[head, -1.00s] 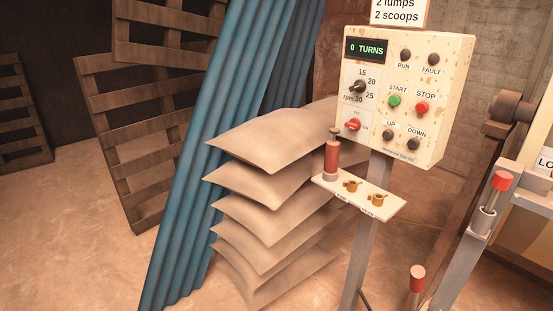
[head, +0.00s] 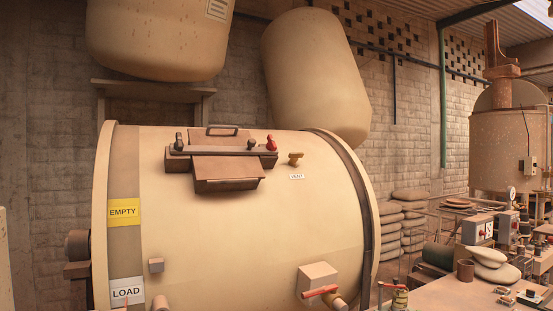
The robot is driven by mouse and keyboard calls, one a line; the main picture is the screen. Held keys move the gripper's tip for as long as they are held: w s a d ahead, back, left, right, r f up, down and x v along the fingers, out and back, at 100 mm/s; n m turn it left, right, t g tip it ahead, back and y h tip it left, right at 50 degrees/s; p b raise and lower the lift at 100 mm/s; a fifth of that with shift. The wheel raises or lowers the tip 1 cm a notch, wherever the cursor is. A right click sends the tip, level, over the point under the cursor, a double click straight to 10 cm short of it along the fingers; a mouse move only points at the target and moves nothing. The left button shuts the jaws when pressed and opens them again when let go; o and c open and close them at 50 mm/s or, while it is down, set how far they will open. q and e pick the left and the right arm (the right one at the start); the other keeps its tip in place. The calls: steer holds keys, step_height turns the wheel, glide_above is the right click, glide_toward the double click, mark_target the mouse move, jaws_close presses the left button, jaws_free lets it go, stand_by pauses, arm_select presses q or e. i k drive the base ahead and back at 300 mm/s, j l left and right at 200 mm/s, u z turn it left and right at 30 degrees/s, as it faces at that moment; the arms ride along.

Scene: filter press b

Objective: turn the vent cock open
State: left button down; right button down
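The vent cock (head: 295,158) is a small brass-yellow T-handled fitting on the upper right of the large cream drum (head: 240,235). A white label (head: 296,176) reading VENT is just below it. The crossbar of its handle looks roughly level in the picture; I cannot tell from this whether it is open or shut. Neither of my grippers shows in the head view, and nothing touches the cock.
A hatch (head: 226,165) with clamps and a red knob (head: 271,143) is left of the cock. A red-handled valve (head: 320,291) juts out low on the drum. A cluttered bench (head: 450,293) stands at the right. Large tanks (head: 318,75) are behind.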

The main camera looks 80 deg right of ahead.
mark_target(295, 157)
steer(key=z, duration=2.55)
